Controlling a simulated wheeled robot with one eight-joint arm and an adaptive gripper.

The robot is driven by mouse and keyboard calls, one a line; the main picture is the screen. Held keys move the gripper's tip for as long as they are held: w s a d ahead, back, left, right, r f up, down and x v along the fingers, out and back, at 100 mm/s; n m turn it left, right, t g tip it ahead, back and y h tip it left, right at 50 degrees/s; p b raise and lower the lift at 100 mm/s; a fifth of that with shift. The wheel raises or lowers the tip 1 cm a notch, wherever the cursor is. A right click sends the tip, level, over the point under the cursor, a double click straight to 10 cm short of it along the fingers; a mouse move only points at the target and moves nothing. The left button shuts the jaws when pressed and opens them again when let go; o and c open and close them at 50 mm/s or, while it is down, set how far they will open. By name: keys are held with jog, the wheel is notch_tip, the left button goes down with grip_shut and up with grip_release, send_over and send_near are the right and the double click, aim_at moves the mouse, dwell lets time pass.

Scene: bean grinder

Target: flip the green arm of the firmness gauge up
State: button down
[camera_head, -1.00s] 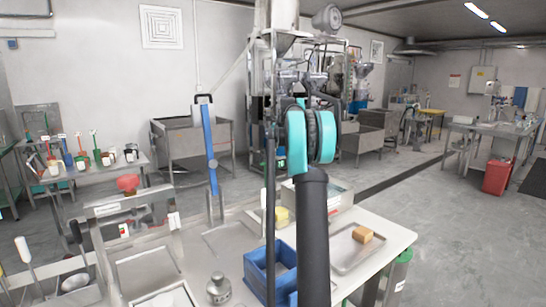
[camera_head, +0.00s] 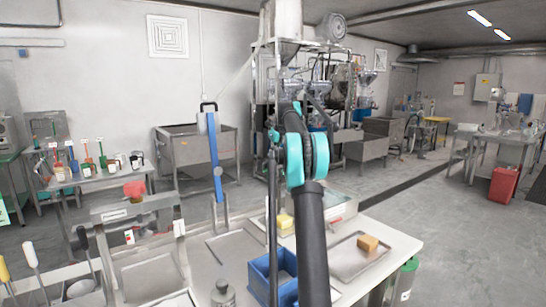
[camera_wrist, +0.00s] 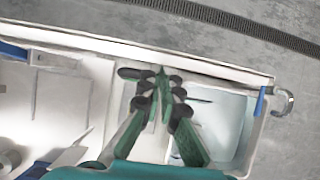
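I cannot make out a green gauge arm in either view. A tall upright blue lever (camera_head: 214,155) with a dark handle stands at the back of the worktop in the head view. I cannot tell whether it belongs to the gauge. My gripper (camera_wrist: 162,74) has green and black fingers, which come together at their tips in the wrist view with nothing visible between them. It hangs over the worktop near a pale tray or box (camera_wrist: 222,128). In the head view, my arm hides the gripper and part of the worktop.
A blue crate (camera_head: 262,278) and a metal tray (camera_head: 345,267) with a tan block (camera_head: 368,243) are on the worktop (camera_head: 405,245). A yellow block (camera_head: 285,221) lies behind the crate. A red bin (camera_head: 503,186) stands far right. Open floor lies right of the worktop.

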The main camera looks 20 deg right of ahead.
jog(key=shift+w+a+f, duration=0.15)
jog(key=shift+w+a, duration=0.25)
jog(key=shift+a, duration=0.05)
jog(key=shift+r, duration=0.35)
jog(key=d+v, duration=0.1)
jog(key=v, duration=1.1)
jog(key=shift+s+f, duration=0.2)
jog(key=shift+s, duration=0.25)
